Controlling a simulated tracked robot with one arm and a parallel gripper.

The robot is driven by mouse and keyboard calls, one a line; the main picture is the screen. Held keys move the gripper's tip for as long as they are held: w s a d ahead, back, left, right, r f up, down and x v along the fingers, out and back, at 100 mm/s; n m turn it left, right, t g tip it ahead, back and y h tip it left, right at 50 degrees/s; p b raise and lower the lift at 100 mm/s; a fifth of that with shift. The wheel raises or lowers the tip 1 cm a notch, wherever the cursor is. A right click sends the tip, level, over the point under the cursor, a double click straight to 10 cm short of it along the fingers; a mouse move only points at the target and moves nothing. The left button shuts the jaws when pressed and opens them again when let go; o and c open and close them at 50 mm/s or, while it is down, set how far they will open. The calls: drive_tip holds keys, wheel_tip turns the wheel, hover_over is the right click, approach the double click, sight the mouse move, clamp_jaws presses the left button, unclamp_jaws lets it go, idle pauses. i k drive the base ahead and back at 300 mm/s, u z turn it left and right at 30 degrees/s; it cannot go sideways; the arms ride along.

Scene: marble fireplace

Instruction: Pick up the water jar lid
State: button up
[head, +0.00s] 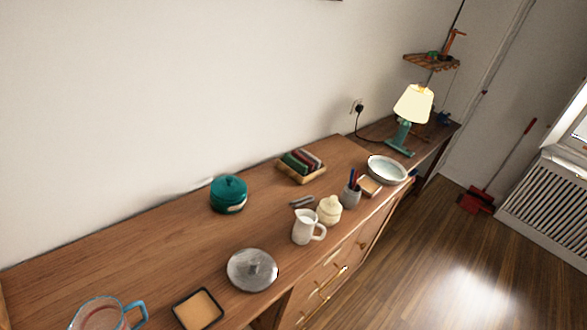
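A round grey lid (252,270) with a small knob on top lies on the wooden cabinet top, near its front edge, in the lower middle of the head view. It looks like the water jar lid; no other loose lid shows. A clear vessel with a blue handle (108,314) is at the bottom left, cut off by the picture edge. I cannot tell whether it is the water jar. My gripper is not in the view, so its state and its place relative to the lid are hidden.
A square black-rimmed dish (197,309) sits left of the lid. A white pitcher (304,228), a cream lidded pot (329,210) and a pen cup (351,196) stand to its right. A teal pot (228,194) stands behind. The cabinet top (130,248) is clear at the left.

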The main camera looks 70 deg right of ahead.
sight(251, 270)
drive_tip(key=z, duration=0.45)
drive_tip(key=k, duration=0.95)
drive_tip(key=z, duration=0.6)
drive_tip(key=i, duration=1)
drive_tip(key=u, duration=0.05)
